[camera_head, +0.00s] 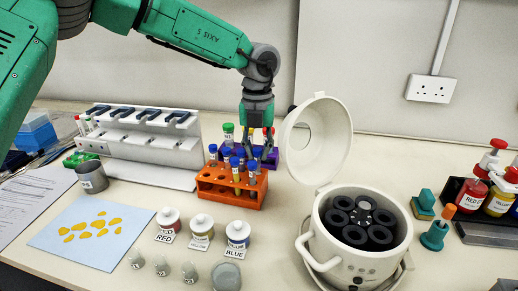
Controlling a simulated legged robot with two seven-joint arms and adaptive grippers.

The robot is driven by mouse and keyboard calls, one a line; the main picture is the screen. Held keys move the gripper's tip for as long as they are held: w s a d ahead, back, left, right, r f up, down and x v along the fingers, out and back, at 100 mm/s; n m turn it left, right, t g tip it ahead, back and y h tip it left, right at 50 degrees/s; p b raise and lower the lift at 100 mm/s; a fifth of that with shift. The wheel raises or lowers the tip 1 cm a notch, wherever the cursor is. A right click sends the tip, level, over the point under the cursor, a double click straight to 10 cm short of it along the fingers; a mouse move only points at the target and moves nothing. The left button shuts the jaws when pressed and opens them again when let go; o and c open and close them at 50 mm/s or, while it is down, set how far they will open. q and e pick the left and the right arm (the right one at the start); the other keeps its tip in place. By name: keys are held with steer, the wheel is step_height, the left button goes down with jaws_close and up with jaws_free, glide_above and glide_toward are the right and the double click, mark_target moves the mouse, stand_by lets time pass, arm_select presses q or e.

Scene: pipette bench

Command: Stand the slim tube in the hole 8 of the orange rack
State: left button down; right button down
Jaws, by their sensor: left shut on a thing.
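The orange rack (225,197) stands mid-table with several blue-capped tubes at its holes. One slim tube (237,174) with a blue cap and yellowish contents shows at its front. My left gripper (257,152) reaches down from above over the rack's back right part. It is shut on a slim tube, which is mostly hidden by the fingers and the neighbouring tubes. I cannot read the hole numbers, nor tell whether the held tube is in a hole. My right gripper is not in view.
A purple rack (270,157) with tubes is close behind the orange one. A white centrifuge (352,240) with a raised lid (318,137) stands to the right. A pipette stand (150,140) is at left. Labelled bottles (201,232) stand in front.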

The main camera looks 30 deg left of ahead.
arm_select(q)
steer(key=shift+a+f, duration=0.4)
steer(key=shift+f, duration=0.1)
steer(key=shift+d, duration=0.15)
steer(key=c, duration=1.4)
jaws_free()
steer(key=shift+d, duration=0.15)
steer(key=shift+c, duration=0.2)
steer(key=shift+r, duration=0.1)
step_height(320, 180, up, 12)
steer(key=shift+w, duration=0.2)
